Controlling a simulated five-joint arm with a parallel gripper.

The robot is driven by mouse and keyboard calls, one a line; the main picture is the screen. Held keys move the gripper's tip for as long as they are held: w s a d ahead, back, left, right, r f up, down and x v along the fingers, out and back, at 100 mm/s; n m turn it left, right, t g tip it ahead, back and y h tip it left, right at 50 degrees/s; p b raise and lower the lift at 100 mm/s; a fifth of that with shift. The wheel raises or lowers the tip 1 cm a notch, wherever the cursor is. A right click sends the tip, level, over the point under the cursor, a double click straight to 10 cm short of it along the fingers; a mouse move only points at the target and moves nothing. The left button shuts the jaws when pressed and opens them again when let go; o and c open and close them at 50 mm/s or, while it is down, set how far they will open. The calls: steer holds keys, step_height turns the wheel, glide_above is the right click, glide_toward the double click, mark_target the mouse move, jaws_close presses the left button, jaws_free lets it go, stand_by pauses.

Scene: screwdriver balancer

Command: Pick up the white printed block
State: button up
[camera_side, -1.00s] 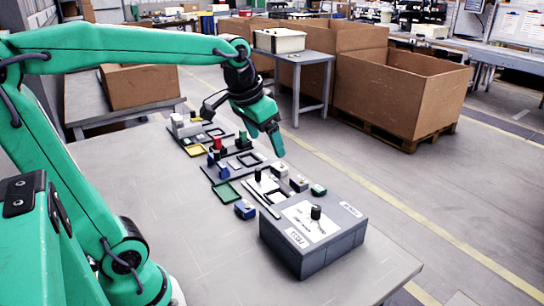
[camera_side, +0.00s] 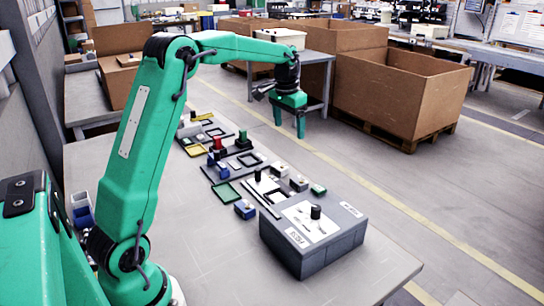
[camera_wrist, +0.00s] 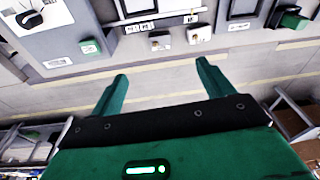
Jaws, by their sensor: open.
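Two small whitish blocks sit side by side on the table, one (camera_side: 279,170) and the other (camera_side: 299,183). They also show in the wrist view, one (camera_wrist: 160,41) and the other (camera_wrist: 199,34), just beyond my fingertips. I cannot tell which one carries the print. My green gripper (camera_side: 300,130) hangs above and beyond the far side of the table in the side view. In the wrist view my gripper (camera_wrist: 161,75) has its two fingers wide apart with nothing between them.
A grey box (camera_side: 315,240) with a black knob stands at the table's near right. A green block (camera_side: 318,190) and a blue block (camera_side: 245,209) lie near the white ones. Several trays and coloured pieces line the table farther back. The table's left part is mostly bare.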

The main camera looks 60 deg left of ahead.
steer(key=w+a+f, duration=0.3)
steer(key=a+f, duration=0.3)
steer(key=f, duration=0.1)
steer(key=g, duration=0.1)
glide_above(276, 167)
steer(key=shift+h, duration=0.3)
steer(key=f, duration=0.6)
steer(key=shift+w+d+f, duration=0.2)
steer(key=shift+f, duration=0.05)
steer(key=shift+s+f, duration=0.15)
steer(key=shift+f, duration=1.85)
steer(key=shift+s+f, duration=0.1)
steer(key=shift+f, duration=1.85)
steer(key=c, duration=1.2)
steer(key=shift+r, duration=0.2)
